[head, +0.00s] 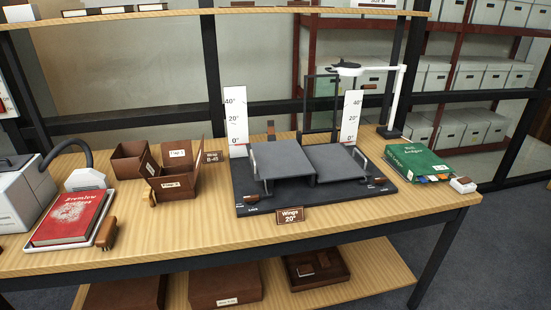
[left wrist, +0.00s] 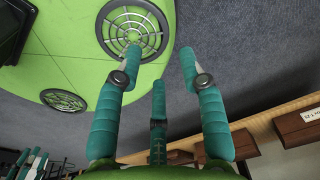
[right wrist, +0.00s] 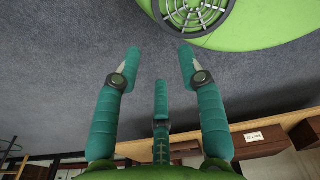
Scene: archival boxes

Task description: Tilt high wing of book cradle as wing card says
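The book cradle stands on a dark base (head: 290,203) in the middle of the table. Its left grey wing (head: 280,160) looks higher than its right grey wing (head: 336,162). Both plates look nearly flat. A wing card (head: 290,215) at the front edge reads "Wings 20°". A left scale (head: 236,122) and a right scale (head: 351,117) are marked 0°, 20° and 40°. Small brown knobs sit at the base's front left (head: 252,198) and right (head: 378,181). My left gripper (left wrist: 161,55) and right gripper (right wrist: 159,55) are open and empty, over the floor, outside the head view.
A red book (head: 70,217) lies on a white tray at the left, beside a brush (head: 106,233). Brown boxes (head: 175,180) stand left of the cradle. A green book (head: 416,160) and a white lamp (head: 396,95) are on the right.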

